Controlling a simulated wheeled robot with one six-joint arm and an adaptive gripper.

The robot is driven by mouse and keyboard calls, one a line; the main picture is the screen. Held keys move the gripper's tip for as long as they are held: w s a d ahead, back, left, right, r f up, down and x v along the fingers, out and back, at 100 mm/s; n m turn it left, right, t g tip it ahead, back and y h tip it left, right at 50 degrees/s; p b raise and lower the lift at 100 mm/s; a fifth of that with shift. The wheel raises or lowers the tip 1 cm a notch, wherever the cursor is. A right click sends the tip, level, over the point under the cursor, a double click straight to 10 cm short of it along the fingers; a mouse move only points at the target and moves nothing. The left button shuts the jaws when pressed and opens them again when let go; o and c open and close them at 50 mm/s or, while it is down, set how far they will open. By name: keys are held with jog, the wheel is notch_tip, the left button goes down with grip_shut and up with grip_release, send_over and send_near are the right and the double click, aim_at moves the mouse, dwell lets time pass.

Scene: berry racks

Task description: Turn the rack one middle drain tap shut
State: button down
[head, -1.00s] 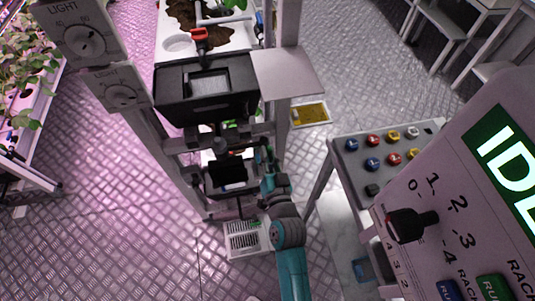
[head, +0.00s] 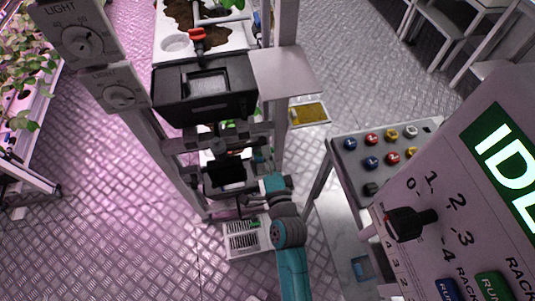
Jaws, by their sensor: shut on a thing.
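The rack has stacked levels. On the top level, a red-handled tap (head: 197,37) sits above a black tank (head: 205,88). The middle level shows below that tank, with a smaller black tank (head: 226,178). My gripper (head: 243,152) is at the middle level, small and dark, reaching in from the right post. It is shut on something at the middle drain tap. The tap's handle and its angle are hidden by the gripper, the rack frame and the upper tank.
Two light dials (head: 72,45) are on the left post. A control panel (head: 470,215) with a black knob and a button box (head: 385,150) stand at right. A yellow tray (head: 309,113) and a white vented box (head: 243,240) are low by the rack.

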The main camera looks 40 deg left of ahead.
jog(key=shift+m, duration=1.3)
jog(key=shift+f, duration=0.1)
jog(key=c, duration=1.2)
grip_release()
jog(key=shift+o, duration=0.2)
jog(key=v, duration=1.2)
